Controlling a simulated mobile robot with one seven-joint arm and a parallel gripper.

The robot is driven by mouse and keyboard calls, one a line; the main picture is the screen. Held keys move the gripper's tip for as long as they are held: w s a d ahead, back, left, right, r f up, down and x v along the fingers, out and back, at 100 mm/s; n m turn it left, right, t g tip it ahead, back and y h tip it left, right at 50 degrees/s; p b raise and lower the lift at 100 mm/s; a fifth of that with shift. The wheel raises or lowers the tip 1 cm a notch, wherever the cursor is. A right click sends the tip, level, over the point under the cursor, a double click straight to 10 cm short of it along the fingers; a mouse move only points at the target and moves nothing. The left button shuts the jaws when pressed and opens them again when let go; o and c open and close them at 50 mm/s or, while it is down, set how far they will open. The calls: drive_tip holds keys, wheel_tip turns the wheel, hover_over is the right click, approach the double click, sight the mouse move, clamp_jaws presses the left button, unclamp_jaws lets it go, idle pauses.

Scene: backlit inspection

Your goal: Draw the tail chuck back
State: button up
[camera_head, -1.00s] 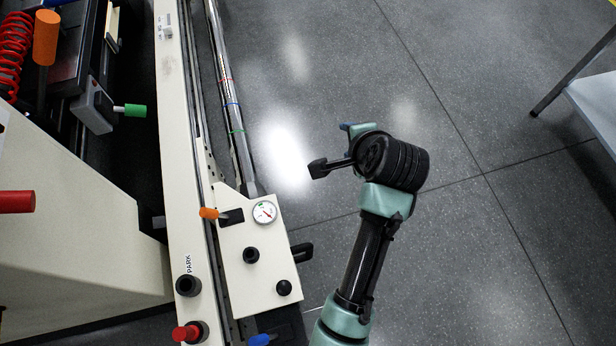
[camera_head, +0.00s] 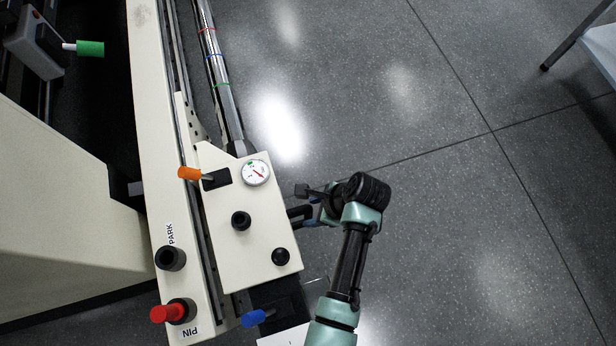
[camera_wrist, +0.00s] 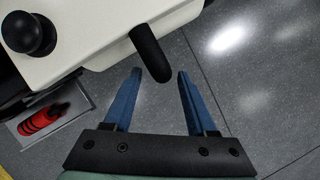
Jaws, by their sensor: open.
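The tail chuck's cream carriage (camera_head: 245,225) sits on a long rail, with a round gauge (camera_head: 256,172), an orange-tipped lever (camera_head: 190,173) and black knobs on it. A black bar handle (camera_head: 300,213) sticks out of its right side. It also shows in the wrist view (camera_wrist: 149,50), pointing down from the cream housing. My gripper (camera_head: 312,194) is at the right of the carriage near this handle. In the wrist view its blue fingers (camera_wrist: 160,72) are open, with the handle's end between their tips in the picture; I cannot tell its depth. No contact is visible.
The cream rail (camera_head: 165,130) carries a red pin knob (camera_head: 173,311) and a black knob by "PARK". A blue-tipped lever (camera_head: 254,318) is below.

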drive_tip(key=shift+b+x, duration=0.55)
drive_tip(key=shift+x, duration=1.2)
clamp_jaws()
